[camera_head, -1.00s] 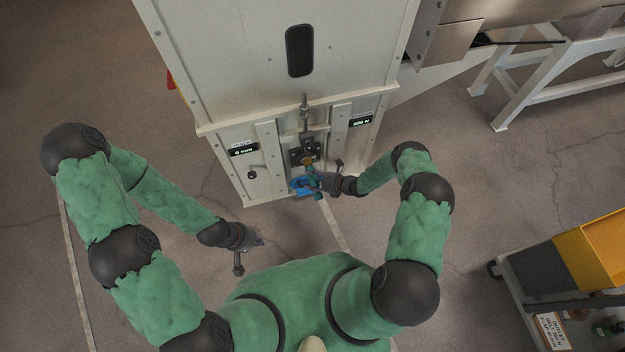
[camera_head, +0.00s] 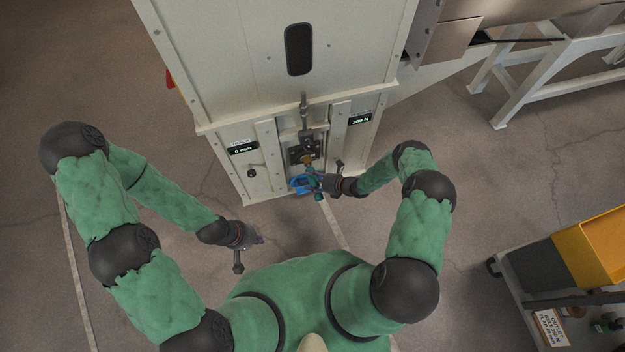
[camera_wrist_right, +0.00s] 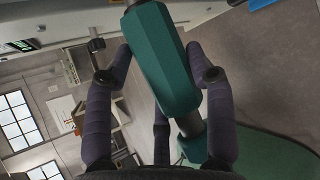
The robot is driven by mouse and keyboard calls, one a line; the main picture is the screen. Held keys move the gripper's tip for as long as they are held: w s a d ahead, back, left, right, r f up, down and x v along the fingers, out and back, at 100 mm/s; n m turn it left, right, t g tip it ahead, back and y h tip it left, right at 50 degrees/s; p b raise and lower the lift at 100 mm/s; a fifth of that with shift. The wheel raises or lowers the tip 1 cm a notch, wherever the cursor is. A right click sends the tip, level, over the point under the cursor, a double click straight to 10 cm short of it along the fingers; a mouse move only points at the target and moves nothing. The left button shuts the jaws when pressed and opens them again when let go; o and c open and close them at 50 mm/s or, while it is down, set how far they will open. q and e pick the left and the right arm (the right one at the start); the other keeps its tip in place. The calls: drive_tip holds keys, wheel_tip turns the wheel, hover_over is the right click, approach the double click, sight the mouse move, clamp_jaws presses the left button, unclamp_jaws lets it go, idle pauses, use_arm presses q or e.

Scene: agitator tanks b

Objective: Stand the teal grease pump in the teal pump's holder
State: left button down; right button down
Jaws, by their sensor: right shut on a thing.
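The teal grease pump (camera_wrist_right: 160,58) is in my right gripper (camera_wrist_right: 165,75). In the right wrist view its teal barrel lies between the dark fingers, with a grey rod at both ends and a teal knob at the lower one. In the head view the pump (camera_head: 314,183) is small, in front of the machine's lower panel, and my right gripper (camera_head: 323,183) meets it from the right. Whether it touches the blue ring-shaped part (camera_head: 299,184) beside it cannot be told. No teal pump's holder can be made out. My left gripper (camera_head: 251,249) is low at the left, away from the machine; its finger opening is unclear.
The pale machine cabinet (camera_head: 270,65) stands ahead, with two small displays and a metal fitting (camera_head: 305,150) on its lower front. A cart with a yellow bin (camera_head: 592,252) stands at the right. A pale steel frame (camera_head: 530,98) is at upper right. Floor between is clear.

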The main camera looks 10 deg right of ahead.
drive_tip(key=c, duration=1.3)
unclamp_jaws()
clamp_jaws()
drive_tip(key=shift+s+p, duration=0.5)
drive_tip(key=shift+s, duration=0.85)
drive_tip(key=shift+r, duration=0.15)
